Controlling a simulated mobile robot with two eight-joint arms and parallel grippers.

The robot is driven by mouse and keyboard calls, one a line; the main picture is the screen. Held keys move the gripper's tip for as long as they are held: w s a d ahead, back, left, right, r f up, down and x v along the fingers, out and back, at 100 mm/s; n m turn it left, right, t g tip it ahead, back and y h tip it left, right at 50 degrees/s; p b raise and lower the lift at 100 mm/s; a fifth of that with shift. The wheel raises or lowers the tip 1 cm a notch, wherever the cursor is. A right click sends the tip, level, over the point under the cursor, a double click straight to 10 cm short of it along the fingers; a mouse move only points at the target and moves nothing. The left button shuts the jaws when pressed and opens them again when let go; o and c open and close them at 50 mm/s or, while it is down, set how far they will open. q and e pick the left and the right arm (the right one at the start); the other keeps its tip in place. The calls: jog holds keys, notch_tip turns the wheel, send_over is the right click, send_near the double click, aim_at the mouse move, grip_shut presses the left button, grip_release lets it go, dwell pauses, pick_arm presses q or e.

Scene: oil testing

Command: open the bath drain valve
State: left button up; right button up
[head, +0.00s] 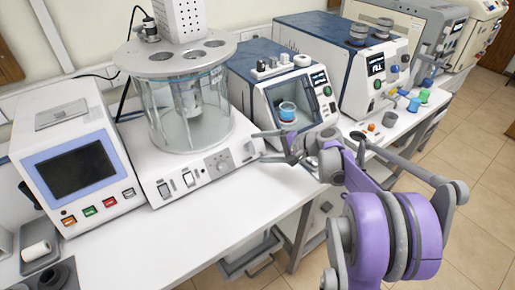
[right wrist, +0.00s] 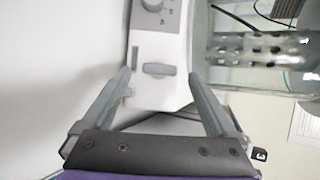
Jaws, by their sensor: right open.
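The glass bath (head: 190,110) stands on a white base (head: 160,170) with a dial (head: 218,163) and switches on its front. A short grey bar (head: 249,147), apparently the drain valve handle, is at the front panel's right end. In the right wrist view this bar (right wrist: 158,69) lies across the panel, below the dial (right wrist: 152,5). My right gripper (head: 260,146) is open and empty at the base's right end. In the right wrist view its fingers (right wrist: 161,74) are spread on either side of the bar, with no visible grip on it. My left gripper is out of view.
A white instrument with a dark screen (head: 75,170) stands left of the bath. A blue-topped tester (head: 285,85) stands behind my right gripper, with a larger unit (head: 375,75) farther right. Small coloured parts (head: 413,104) lie on the bench. The front bench strip (head: 150,235) is clear.

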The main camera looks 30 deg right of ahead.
jog(key=v, duration=0.8)
jog(key=shift+s+d, duration=0.2)
jog(key=shift+s, duration=0.05)
jog(key=shift+r, duration=0.1)
